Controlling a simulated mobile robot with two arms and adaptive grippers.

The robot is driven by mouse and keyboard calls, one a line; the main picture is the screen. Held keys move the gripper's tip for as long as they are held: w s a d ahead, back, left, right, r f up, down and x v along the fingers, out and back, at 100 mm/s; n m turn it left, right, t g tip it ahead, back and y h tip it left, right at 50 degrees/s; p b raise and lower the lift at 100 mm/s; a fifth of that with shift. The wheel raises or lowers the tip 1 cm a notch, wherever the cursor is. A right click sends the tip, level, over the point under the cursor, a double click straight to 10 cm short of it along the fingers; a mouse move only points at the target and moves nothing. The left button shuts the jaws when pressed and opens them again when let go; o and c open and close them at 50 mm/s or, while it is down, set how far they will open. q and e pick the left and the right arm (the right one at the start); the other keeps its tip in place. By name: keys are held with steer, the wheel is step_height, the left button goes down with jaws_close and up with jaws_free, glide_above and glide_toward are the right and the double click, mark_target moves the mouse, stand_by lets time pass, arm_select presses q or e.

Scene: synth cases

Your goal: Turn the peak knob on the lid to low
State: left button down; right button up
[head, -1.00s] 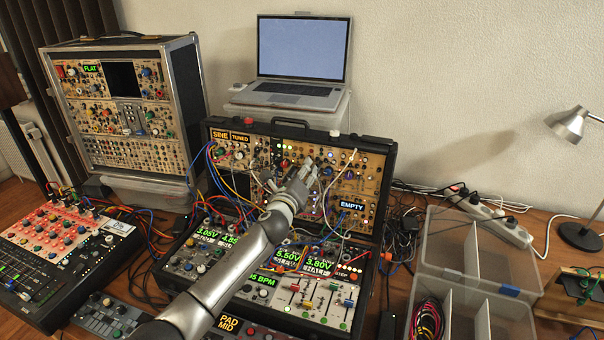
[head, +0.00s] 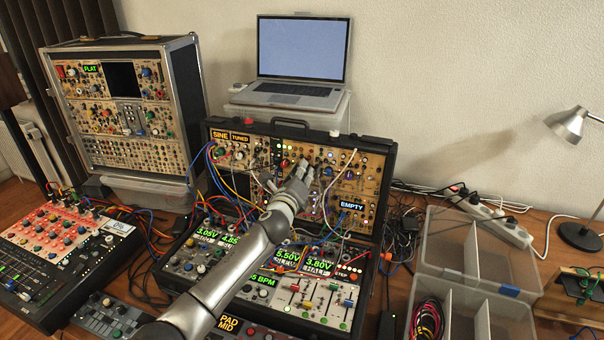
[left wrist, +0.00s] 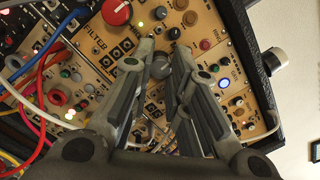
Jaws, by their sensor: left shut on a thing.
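The lid (head: 369,165) of the black synth case stands upright, its tan panels full of knobs and patch cables. My left gripper (head: 302,168) reaches up to the middle of these panels. In the left wrist view its two fingers (left wrist: 164,58) are at the panel, shut on a small grey knob (left wrist: 157,68) between them. I take this as the peak knob; its label and pointer cannot be read, and the fingers hide part of it. In the head view the gripper covers the knob. My right gripper is not in view.
A large red knob (left wrist: 117,11) and a FILTER label sit close to the fingers. Red, blue and white cables (left wrist: 55,60) hang at the left of the wrist view. A laptop (head: 300,62) stands behind the case; clear plastic boxes (head: 470,240) stand at the right.

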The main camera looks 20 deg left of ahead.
arm_select(q)
steer(key=shift+r+n+g+y+p, duration=0.15)
steer(key=shift+n+g+p, duration=0.4)
steer(key=shift+n, duration=3.9)
steer(key=shift+f+n+g+y+p, duration=0.1)
steer(key=shift+n+g+y+p, duration=0.4)
steer(key=shift+n, duration=3.95)
steer(key=shift+h, duration=0.25)
steer(key=c, duration=1.3)
jaws_free()
steer(key=shift+r+t, duration=0.1)
steer(key=shift+t, duration=0.15)
steer(key=shift+c, duration=0.2)
